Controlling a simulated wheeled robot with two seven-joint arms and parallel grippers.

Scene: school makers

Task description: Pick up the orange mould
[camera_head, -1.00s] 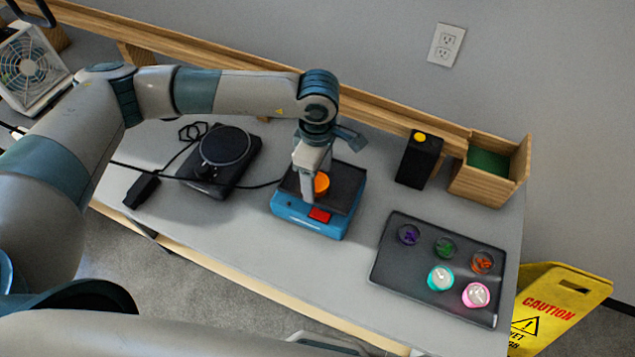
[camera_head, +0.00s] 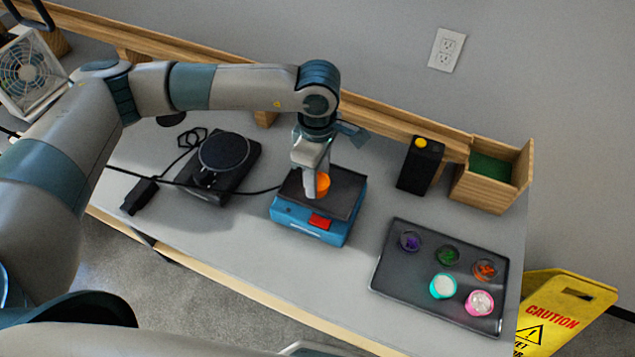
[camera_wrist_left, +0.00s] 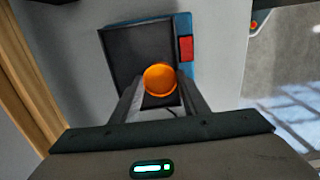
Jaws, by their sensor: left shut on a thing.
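The orange mould (camera_head: 323,184) is a small round orange piece at the blue scale-like device, over its dark top plate. In the left wrist view the orange mould (camera_wrist_left: 160,79) sits between the two fingertips. My left gripper (camera_head: 315,188) points down over the device and is shut on the mould; its fingers hide part of the mould in the head view. In the left wrist view my left gripper (camera_wrist_left: 160,88) has a finger on each side of it. I cannot tell whether the mould touches the plate. My right gripper is not in view.
The blue device (camera_head: 312,228) has a red patch in front. Left is a black hot-plate-like device (camera_head: 222,165) with cables. Right are a black box (camera_head: 420,166), a wooden bin (camera_head: 481,193) and a dark tray (camera_head: 400,284) with several small dishes. Table space in front is clear.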

